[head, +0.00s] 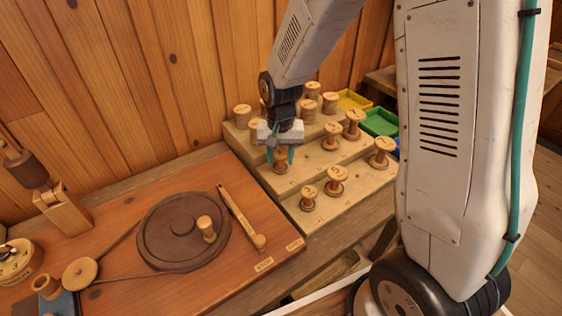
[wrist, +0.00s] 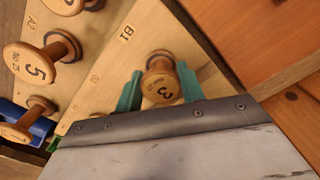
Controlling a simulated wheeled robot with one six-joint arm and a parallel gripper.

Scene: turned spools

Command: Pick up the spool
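A wooden spool (head: 281,166) stands on the middle step of the stepped wooden rack (head: 370,185). In the wrist view the spool (wrist: 161,80) shows a top face marked 3. My gripper (head: 280,155) is lowered over it, pointing down. Its two teal fingers stand one on each side of the spool, and the gripper (wrist: 161,88) looks open around it. The fingers are close to the spool's flanges; I see no clear grip on it. The spool's lower part is partly hidden in the wrist view.
Several other spools stand nearby, including one marked 5 (wrist: 35,68) and one at front right (head: 382,152). Yellow (head: 352,100) and green (head: 380,122) trays lie behind right. A wooden board with a dark disc (head: 165,245) is at left. A plank wall rises behind.

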